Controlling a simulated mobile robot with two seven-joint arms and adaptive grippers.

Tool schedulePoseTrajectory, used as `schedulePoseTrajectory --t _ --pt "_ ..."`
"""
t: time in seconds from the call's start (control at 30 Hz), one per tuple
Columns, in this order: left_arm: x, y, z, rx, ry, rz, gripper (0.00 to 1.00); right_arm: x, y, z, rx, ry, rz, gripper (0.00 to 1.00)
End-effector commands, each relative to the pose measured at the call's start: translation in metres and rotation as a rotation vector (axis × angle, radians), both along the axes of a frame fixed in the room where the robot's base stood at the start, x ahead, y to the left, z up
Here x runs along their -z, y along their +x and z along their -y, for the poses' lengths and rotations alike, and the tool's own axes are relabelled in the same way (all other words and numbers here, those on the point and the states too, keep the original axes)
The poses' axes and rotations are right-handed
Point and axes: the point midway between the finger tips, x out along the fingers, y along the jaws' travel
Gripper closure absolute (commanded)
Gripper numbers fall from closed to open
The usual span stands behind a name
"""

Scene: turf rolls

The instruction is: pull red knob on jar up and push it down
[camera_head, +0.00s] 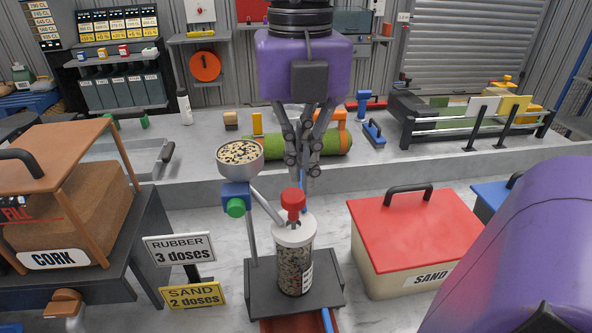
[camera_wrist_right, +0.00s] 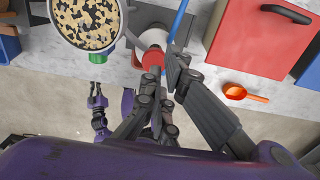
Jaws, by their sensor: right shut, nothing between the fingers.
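The clear jar (camera_head: 295,268), filled with speckled granules, stands upright on a dark grey stand. Its white lid (camera_head: 293,236) carries the red knob (camera_head: 293,201). In the right wrist view the red knob (camera_wrist_right: 153,58) shows just beyond the fingers, and the jar is mostly hidden. My right gripper (camera_head: 306,182) points down, shut and empty, close to the knob, slightly behind and right of it in the head view. I cannot tell if they touch. My left gripper (camera_wrist_right: 97,104) seems to hang low at the left in the right wrist view, too small to judge.
A bowl of granules (camera_head: 240,155) stands on a post at the jar's left. A red-lidded sand box (camera_head: 410,225) is at the right. Dose signs (camera_head: 180,248) and a cork bin (camera_head: 75,195) are at the left. A green turf roll (camera_head: 300,145) lies behind.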

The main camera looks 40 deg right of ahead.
Motion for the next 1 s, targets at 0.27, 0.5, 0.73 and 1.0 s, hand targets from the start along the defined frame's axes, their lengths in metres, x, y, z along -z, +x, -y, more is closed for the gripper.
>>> schedulePoseTrajectory --t 0.27,0.5,0.73,1.0 --pt "0.003 -0.008 -0.004 0.001 0.007 -0.014 1.0 -0.068 0.001 0.003 0.003 -0.001 0.009 1.0" --pt "0.004 -0.01 0.0 -0.003 -0.001 -0.02 1.0 -0.103 0.001 0.003 0.001 -0.001 0.007 1.0" --pt "0.003 -0.01 -0.002 -0.001 0.003 -0.018 1.0 -0.11 0.0 0.003 -0.001 0.0 0.006 1.0" --pt "0.001 -0.004 -0.001 0.001 0.002 -0.006 1.0 -0.11 0.0 0.003 -0.001 0.0 0.006 1.0"
